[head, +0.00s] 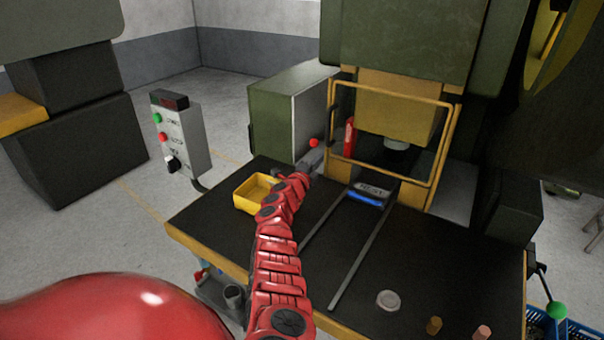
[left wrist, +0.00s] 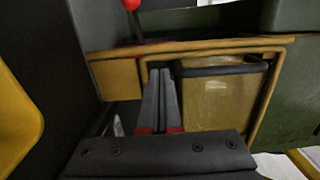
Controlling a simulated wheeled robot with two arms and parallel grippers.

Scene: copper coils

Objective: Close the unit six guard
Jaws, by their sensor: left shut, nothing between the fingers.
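The guard (head: 441,150) is a yellow frame around a clear panel, in front of the green press opening. A dark upright bar, perhaps its handle, shows at its left side. My left gripper (head: 311,162) is shut and empty, just left of the guard's lower left corner, by a red ball knob (head: 314,142). In the left wrist view the shut fingers (left wrist: 161,92) point at a yellow frame (left wrist: 271,92) with a dark bar across its upper part, likely the guard. I cannot tell whether the fingers touch it. My right gripper is not in view.
A yellow tray (head: 241,200) sits on the black worktable (head: 420,258) beside my left arm. Two rails run from the press toward the table front. A grey disc (head: 388,300) and two small cylinders lie at the front right. A control box (head: 178,135) stands at left.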

